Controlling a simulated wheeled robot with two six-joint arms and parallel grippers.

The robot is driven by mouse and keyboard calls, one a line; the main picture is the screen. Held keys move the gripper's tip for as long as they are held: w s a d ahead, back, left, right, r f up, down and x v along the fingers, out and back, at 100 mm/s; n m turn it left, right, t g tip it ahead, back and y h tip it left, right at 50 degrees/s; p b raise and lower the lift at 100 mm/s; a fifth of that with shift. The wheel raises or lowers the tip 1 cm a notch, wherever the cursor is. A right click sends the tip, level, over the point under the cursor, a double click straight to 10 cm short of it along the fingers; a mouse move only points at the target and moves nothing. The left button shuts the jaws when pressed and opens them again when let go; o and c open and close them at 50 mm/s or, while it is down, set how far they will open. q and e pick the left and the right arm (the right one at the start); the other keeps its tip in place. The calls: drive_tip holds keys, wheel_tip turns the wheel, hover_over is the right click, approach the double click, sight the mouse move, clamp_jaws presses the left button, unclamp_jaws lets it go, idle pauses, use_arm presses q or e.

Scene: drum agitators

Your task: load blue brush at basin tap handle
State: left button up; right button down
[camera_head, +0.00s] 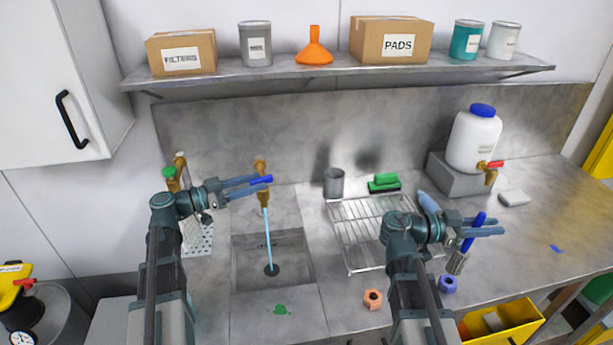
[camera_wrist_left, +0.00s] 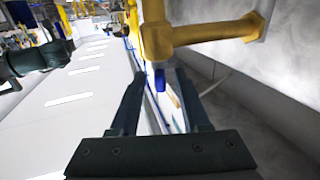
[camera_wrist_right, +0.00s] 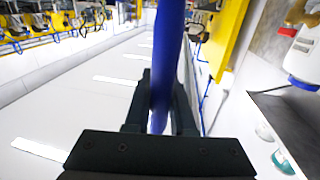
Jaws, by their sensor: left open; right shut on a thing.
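The brass basin tap (camera_head: 262,197) stands on the back wall above the sink basin (camera_head: 243,262), and a stream of water runs from it. Its blue handle (camera_wrist_left: 160,78) shows in the left wrist view between the fingertips of my left gripper (camera_head: 256,182). The gripper is open around the handle; contact cannot be told. My right gripper (camera_head: 490,226) is shut on the blue brush (camera_head: 479,222).
A wire drying rack (camera_head: 350,235) lies right of the basin, with a grey cup (camera_head: 334,183) and a green sponge (camera_head: 384,182) behind it. A white jug (camera_head: 474,140) stands at the back right. A second tap (camera_head: 172,180) with a green knob is at left.

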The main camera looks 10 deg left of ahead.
sight(272, 177)
use_arm(q)
drive_tip(key=x, duration=0.5)
drive_tip(key=shift+w+d, duration=0.2)
drive_tip(key=shift+d, duration=0.1)
clamp_jaws()
